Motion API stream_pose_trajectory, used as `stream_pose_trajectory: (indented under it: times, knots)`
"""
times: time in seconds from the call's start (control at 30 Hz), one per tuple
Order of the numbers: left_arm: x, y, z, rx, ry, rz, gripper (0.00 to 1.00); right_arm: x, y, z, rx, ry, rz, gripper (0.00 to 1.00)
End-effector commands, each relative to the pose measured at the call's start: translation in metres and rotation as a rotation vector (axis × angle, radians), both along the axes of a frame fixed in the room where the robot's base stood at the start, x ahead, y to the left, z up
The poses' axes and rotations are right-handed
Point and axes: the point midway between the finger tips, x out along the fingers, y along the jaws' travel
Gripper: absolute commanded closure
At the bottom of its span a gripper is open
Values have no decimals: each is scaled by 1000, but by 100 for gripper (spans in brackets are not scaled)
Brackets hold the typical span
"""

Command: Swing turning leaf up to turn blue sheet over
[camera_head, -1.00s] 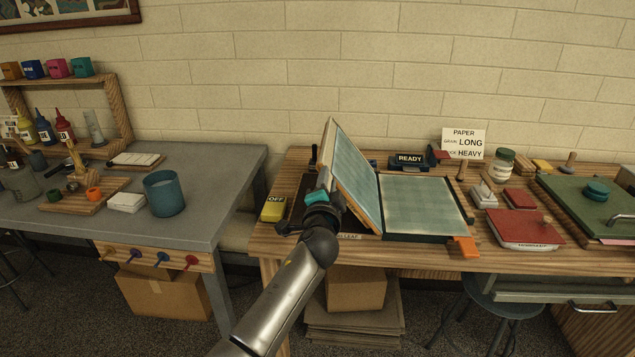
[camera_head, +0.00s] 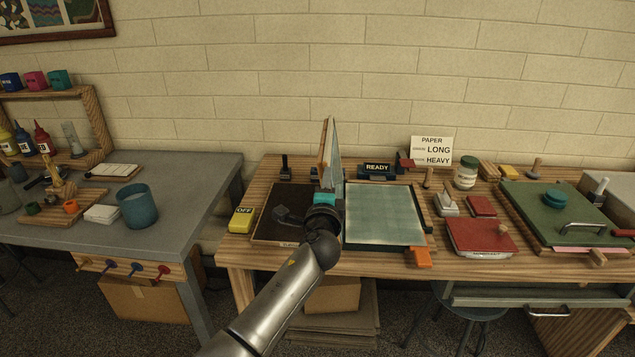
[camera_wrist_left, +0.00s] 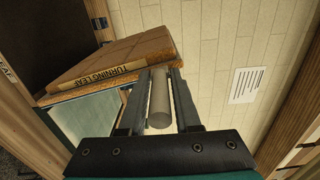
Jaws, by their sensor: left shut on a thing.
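The turning leaf (camera_head: 331,155) stands almost upright in the head view, seen nearly edge-on, with a narrow strip of its pale blue face on the right. Its labelled wooden edge (camera_wrist_left: 98,78) shows in the left wrist view. My left gripper (camera_head: 325,191) is at the leaf's near edge. In the left wrist view its fingers (camera_wrist_left: 158,98) are shut on a grey round handle (camera_wrist_left: 159,104). A pale blue-green sheet or surface (camera_head: 384,214) lies flat in the black-edged bed right of the leaf. I cannot tell whether a separate sheet lies on the leaf. My right gripper is not in view.
An orange block (camera_head: 418,258) sits at the right bed's front corner. A READY sign (camera_head: 377,168) stands behind. Red trays and a green board (camera_head: 540,210) are at right.

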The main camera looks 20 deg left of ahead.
Motion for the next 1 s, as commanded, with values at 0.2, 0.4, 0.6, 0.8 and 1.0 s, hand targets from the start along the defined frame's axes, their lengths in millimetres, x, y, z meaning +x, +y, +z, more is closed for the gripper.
stream_pose_trajectory:
  times: [0.2,0.4,0.6,0.8,1.0]
  knots:
    - [7,-23,2,108,33,1,100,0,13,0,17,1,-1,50]
    - [13,-44,2,204,61,2,100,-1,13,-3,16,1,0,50]
    - [19,-64,-1,298,89,2,100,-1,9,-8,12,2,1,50]
    - [24,-82,-4,379,114,3,100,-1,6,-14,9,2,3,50]
    - [27,-94,-7,440,131,3,100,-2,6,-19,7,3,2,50]
